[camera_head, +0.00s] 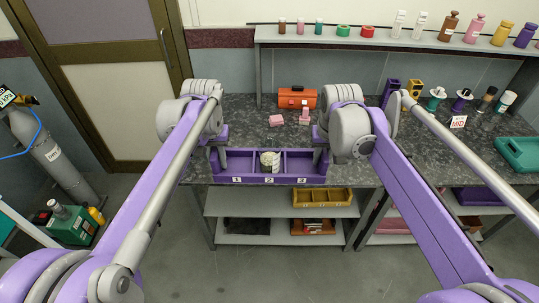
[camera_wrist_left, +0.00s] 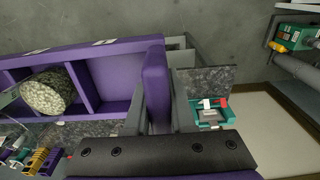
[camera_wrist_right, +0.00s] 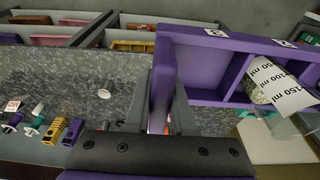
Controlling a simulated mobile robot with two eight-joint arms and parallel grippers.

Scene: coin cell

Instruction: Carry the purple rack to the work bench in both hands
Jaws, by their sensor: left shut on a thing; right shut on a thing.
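The purple rack (camera_head: 240,178) has three compartments marked 1, 2 and 3 along its front. It is at the front edge of the dark speckled work bench (camera_head: 240,115); I cannot tell whether it touches the top. My left gripper (camera_wrist_left: 155,100) is shut on the rack's left end wall (camera_wrist_left: 156,75). My right gripper (camera_wrist_right: 160,100) is shut on the opposite end wall (camera_wrist_right: 164,75). In the head view both grippers are largely hidden behind my wrists.
Purple and yellow holders (camera_head: 414,88), tools and a teal tray (camera_head: 517,153) stand on the right. A bottle shelf (camera_head: 380,40) runs along the back. Below are shelves with a yellow bin (camera_head: 322,198).

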